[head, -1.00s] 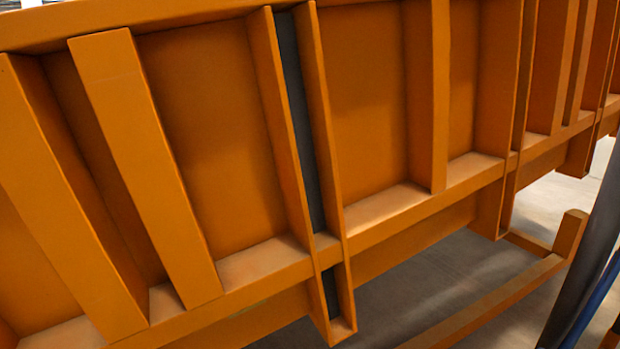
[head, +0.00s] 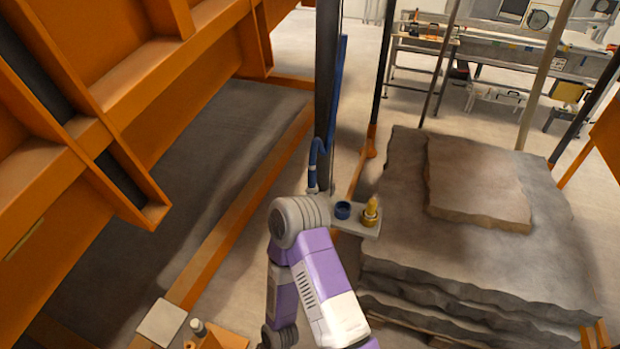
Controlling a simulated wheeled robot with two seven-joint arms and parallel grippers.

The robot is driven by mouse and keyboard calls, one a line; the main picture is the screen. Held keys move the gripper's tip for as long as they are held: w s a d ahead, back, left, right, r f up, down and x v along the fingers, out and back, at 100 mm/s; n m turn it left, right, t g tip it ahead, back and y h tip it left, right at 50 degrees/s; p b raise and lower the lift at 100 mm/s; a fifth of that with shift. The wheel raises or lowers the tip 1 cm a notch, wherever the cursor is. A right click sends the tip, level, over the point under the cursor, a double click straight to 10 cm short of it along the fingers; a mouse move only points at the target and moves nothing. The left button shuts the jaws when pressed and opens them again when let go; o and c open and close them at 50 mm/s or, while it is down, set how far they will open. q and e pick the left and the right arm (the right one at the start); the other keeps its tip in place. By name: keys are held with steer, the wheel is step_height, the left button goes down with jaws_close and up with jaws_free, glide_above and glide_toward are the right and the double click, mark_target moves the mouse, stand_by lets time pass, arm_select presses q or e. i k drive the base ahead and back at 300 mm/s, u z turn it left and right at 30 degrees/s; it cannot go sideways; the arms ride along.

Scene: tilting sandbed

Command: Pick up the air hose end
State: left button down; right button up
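A blue air hose (head: 319,153) hangs along a dark upright post (head: 327,85) near the middle of the head view. It bends at the bottom and runs down to just above my purple and white arm (head: 320,275). I cannot make out its end clearly. A small grey shelf (head: 358,227) beside the post carries a blue ring-shaped cup (head: 343,210) and a brass-yellow fitting (head: 370,213). I cannot tell whether either is joined to the hose. My arm reaches up from the bottom, and its elbow-like joint is close to the shelf. Neither gripper shows.
A stack of rough grey slabs (head: 405,200) stands right of the shelf. The ribbed orange frame (head: 165,75) fills the left, with an orange floor beam (head: 240,200) beside it. A workbench (head: 500,60) stands at the back. A pale square plate (head: 160,323) lies lower left.

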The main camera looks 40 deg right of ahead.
mark_target(311, 185)
steer(key=k, duration=1.2)
steer(key=z, duration=0.7)
steer(key=i, duration=0.8)
steer(key=z, duration=0.4)
